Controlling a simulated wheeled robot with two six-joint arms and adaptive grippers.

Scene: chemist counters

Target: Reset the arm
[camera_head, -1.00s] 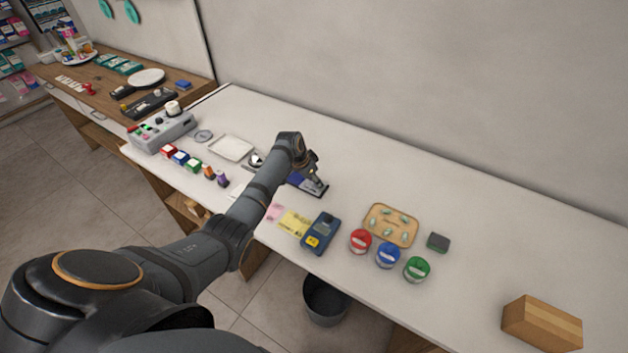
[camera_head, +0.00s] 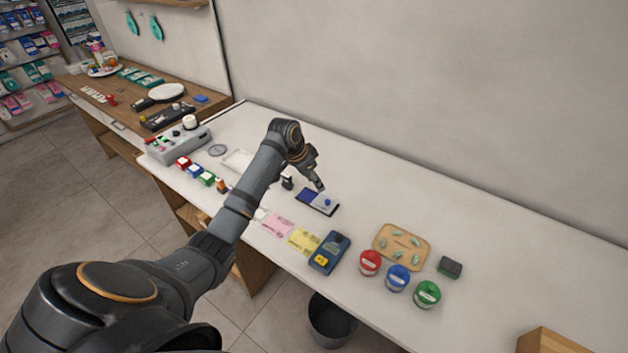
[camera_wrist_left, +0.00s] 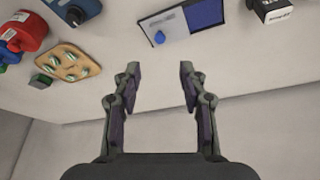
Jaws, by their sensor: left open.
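My left arm reaches in from the left over the white counter (camera_head: 440,215). My left gripper (camera_head: 318,183) is above the counter, by a blue and grey flat pad (camera_head: 317,201) with a small blue item (camera_head: 327,203) on it. In the left wrist view the left gripper (camera_wrist_left: 158,70) has its two fingers apart with nothing between them. The pad (camera_wrist_left: 180,22) shows ahead of the fingertips, with the blue item (camera_wrist_left: 159,38) on its near part. My right gripper is not in view.
A blue card-reader-like device (camera_head: 330,252), red (camera_head: 370,263), blue (camera_head: 397,278) and green (camera_head: 427,294) jars and a wooden board (camera_head: 401,247) stand right of the arm. A dark block (camera_head: 450,267) is beside them. A bin (camera_head: 332,320) is on the floor. The counter's back right is clear.

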